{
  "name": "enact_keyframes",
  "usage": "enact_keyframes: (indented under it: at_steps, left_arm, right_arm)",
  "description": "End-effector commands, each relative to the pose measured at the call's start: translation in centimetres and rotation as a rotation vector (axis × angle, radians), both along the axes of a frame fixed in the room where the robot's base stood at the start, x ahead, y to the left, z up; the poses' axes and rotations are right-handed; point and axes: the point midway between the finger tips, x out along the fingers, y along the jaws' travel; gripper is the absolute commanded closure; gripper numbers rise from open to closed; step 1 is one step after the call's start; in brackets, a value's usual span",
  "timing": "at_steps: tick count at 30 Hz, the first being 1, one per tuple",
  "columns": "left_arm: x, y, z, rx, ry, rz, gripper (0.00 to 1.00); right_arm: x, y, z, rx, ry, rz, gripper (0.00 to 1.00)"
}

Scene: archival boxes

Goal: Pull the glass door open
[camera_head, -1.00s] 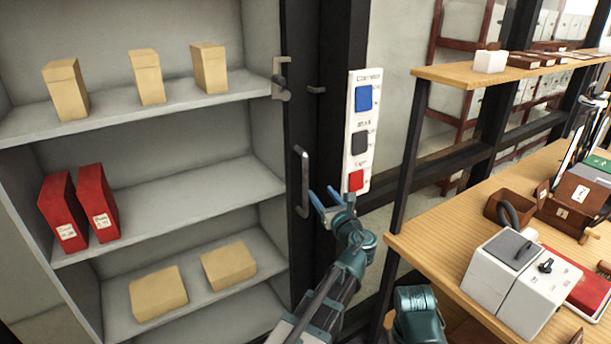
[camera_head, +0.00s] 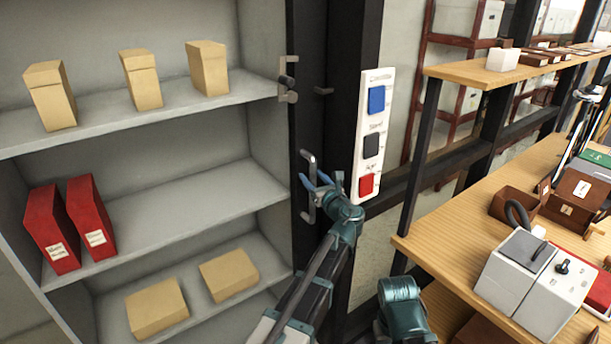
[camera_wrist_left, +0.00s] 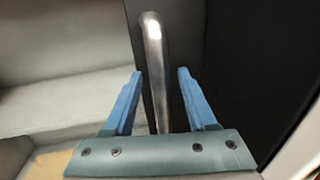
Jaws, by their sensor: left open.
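The glass door's metal handle (camera_head: 308,187) is an upright bar on a dark frame (camera_head: 311,120) in the middle of the head view. Behind that frame, grey shelves show; I cannot make out the glass itself. My left gripper (camera_head: 316,182) is at the handle with its blue fingers open. In the left wrist view the handle bar (camera_wrist_left: 155,70) runs between the two open fingers (camera_wrist_left: 158,100), with a gap visible on each side. The fingers hide part of the handle in the head view. My right gripper is not seen.
Red boxes (camera_head: 50,230) and tan boxes (camera_head: 207,68) stand on the shelves. A white panel with blue, black and red buttons (camera_head: 371,135) is right of the handle. A wooden desk (camera_head: 455,225) with a white device (camera_head: 530,280) fills the right side.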

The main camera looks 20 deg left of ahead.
Motion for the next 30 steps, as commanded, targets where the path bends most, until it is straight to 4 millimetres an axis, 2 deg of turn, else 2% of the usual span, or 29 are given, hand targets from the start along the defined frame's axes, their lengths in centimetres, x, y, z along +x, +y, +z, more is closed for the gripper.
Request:
enact_keyframes:
  at_steps: [7, 15, 17, 30]
  left_arm:
    - [0.05, 0.00, 0.00, 0.000, 0.000, 0.000, 0.43]
    - [0.04, 0.00, 0.00, 0.000, 0.000, 0.000, 0.92]
    - [0.04, 0.00, 0.00, 0.000, 0.000, 0.000, 1.00]
    - [0.03, 0.00, 0.00, 0.000, 0.000, 0.000, 1.00]
  right_arm:
    - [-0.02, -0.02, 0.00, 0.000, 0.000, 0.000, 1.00]
    - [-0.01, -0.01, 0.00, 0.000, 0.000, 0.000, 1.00]
    - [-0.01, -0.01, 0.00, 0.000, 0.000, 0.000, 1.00]
    - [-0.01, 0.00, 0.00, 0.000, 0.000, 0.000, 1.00]
